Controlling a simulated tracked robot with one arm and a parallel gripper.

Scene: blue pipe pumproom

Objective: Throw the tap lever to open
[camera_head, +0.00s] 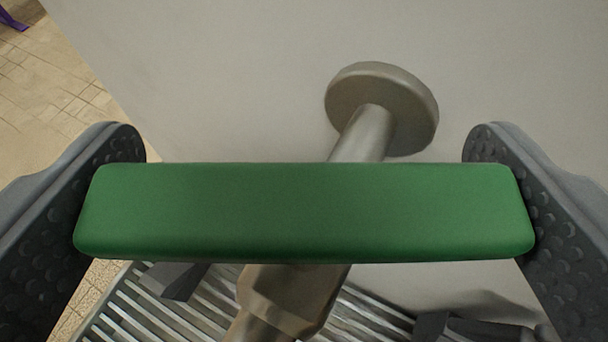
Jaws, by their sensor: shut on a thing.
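The green tap lever (305,212) lies crosswise in the middle of the head view, a long bar with rounded corners. My gripper (304,205) is shut on it, one dark studded finger pad against each end. Behind and below the lever is the metal tap body (290,300), with a pipe (365,133) running up to a round flange (381,107) on the wall. The lever hides the middle of the tap, so its pivot does not show.
A plain grey wall (240,80) fills the background. A metal grate (150,310) lies below the tap, with dark pieces at its edges. Tan tiled floor (50,80) shows at the left, with a small purple thing (13,20) in the top left corner.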

